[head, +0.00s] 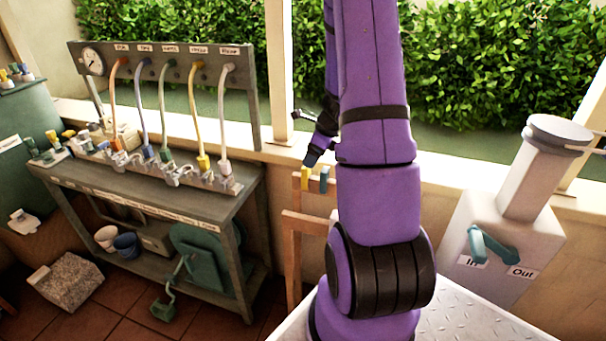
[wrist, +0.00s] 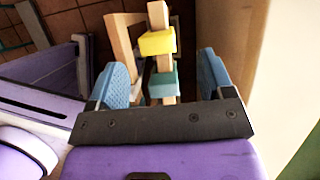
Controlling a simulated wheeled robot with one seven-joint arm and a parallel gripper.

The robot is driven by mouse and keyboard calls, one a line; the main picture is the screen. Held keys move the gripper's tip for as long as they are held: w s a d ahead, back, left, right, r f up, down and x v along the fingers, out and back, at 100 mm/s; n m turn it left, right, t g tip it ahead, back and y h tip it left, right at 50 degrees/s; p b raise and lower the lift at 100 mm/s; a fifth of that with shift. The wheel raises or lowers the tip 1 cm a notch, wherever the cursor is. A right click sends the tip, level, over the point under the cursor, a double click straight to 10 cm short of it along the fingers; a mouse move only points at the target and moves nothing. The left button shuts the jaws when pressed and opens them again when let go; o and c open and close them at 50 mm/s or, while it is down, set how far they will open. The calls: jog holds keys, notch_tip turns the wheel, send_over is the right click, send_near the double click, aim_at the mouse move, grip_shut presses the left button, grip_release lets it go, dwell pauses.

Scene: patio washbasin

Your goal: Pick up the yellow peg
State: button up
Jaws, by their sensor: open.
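The yellow peg (head: 305,173) is a small block on a wooden stand (head: 291,240) behind my arm. In the wrist view the yellow peg (wrist: 157,41) sits across the wooden bar, just past the fingertips. A teal-blue peg (wrist: 163,82) is on the same bar, nearer to my gripper; it also shows in the head view (head: 324,180). My gripper (wrist: 164,66) is open and empty, its two blue fingers spread either side of the bar. In the head view my gripper (head: 311,160) is small, just above the yellow peg, and partly hidden by my arm.
A grey workbench (head: 150,188) with hoses and a gauge stands at the left. A white box with a cylinder and a teal handle (head: 492,243) stands at the right. A pale wall (wrist: 230,35) is close on the right in the wrist view.

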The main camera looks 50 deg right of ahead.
aim_at(304, 171)
jog(key=shift+x, duration=3.6)
jog(key=shift+s+a, duration=0.1)
jog(key=shift+a, duration=0.05)
jog(key=c, duration=1)
